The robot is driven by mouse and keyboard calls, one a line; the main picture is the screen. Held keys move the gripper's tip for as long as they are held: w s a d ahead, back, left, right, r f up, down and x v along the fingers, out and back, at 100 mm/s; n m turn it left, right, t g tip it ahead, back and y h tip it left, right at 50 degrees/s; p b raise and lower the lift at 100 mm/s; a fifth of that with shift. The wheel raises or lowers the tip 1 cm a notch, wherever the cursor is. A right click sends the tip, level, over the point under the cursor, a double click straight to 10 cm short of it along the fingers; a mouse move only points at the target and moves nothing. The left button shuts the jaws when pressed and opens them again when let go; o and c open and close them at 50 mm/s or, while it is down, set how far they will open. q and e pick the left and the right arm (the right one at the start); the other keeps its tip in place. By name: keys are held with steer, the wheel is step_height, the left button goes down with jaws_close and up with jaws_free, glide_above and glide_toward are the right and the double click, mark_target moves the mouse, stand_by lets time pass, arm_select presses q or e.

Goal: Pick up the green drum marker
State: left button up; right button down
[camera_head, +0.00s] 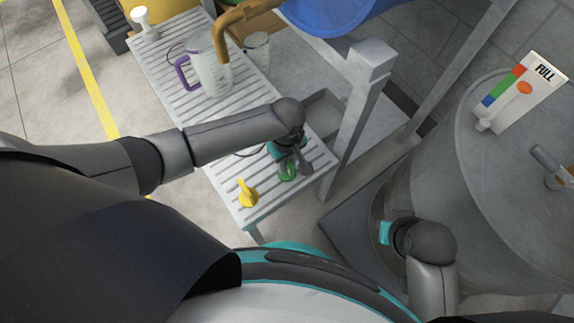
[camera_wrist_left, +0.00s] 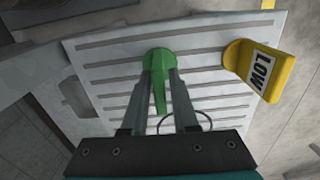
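The green drum marker (camera_head: 288,172) stands near the front right end of the slatted table. In the left wrist view the green marker (camera_wrist_left: 158,62) has a rounded head and a narrow stem pointing towards my gripper. My left gripper (camera_head: 294,166) is down at the marker; in the wrist view its two fingers (camera_wrist_left: 162,74) lie on either side of the stem, with narrow gaps showing beside it. It looks open, and contact is hard to judge. My right gripper (camera_head: 388,233) is low beside the grey drum, its fingers mostly hidden.
A yellow LOW marker (camera_head: 246,193) stands close by on the slatted table (camera_head: 262,208); it also shows in the wrist view (camera_wrist_left: 257,70). A purple-handled jug (camera_head: 211,72) stands farther back. A grey post (camera_head: 357,115) rises right of my left gripper. A FULL sign (camera_head: 525,90) stands on the grey drum (camera_head: 500,190).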

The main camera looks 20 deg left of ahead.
arm_select(q)
jaws_close()
steer(key=shift+r, duration=0.1)
stand_by(0.4)
